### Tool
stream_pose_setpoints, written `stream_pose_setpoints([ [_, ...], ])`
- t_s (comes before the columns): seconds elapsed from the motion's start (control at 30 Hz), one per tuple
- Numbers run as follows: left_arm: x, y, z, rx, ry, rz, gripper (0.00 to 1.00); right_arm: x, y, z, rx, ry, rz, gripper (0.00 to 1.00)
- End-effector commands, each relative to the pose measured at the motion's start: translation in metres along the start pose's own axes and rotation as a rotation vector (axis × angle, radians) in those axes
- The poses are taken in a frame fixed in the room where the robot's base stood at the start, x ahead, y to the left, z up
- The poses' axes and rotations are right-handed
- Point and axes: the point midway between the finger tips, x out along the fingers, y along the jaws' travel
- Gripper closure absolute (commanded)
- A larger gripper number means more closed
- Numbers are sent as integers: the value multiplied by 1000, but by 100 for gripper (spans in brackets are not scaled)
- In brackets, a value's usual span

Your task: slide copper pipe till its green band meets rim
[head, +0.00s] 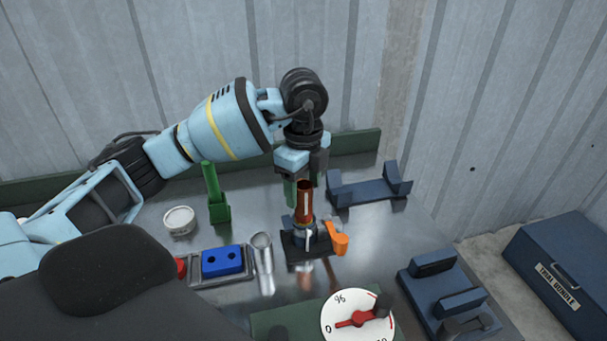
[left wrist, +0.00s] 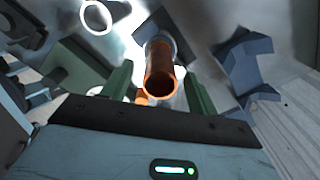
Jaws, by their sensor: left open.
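The copper pipe (head: 304,203) stands upright in a grey collar (head: 304,232) on a dark clamp base (head: 306,246). I cannot make out its green band or how it meets the rim. My left gripper (head: 303,184) points down over the pipe's top end. In the left wrist view the pipe (left wrist: 161,76) shows end-on between the two green fingers of the left gripper (left wrist: 158,74), with a gap on both sides. The left gripper is open and holds nothing. An orange lever (head: 337,238) sits at the right side of the clamp. My right gripper is not in view.
A dark blue cradle (head: 369,188) stands behind right, a blue fixture (head: 448,292) front right. A dial (head: 357,317) is in front.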

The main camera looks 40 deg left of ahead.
Motion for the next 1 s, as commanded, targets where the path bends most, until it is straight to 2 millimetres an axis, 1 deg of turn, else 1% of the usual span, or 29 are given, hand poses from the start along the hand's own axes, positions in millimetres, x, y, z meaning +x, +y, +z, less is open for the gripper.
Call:
stream_pose_setpoints([
  [0.03, 10, 1, 0, -1, -2, 4, 41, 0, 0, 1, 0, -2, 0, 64],
  [0.1, 19, 0, 0, -1, -1, 3, 41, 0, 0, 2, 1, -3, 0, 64],
  [0.3, 41, 0, 0, -1, -1, 2, 41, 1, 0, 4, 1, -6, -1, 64],
  [0.47, 48, 0, 0, -1, 0, 0, 41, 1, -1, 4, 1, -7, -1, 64],
  [0.73, 48, 0, 0, -1, 0, -1, 41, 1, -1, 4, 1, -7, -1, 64],
  [1.0, 48, 0, 0, 0, 0, -1, 76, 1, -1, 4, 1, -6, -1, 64],
])
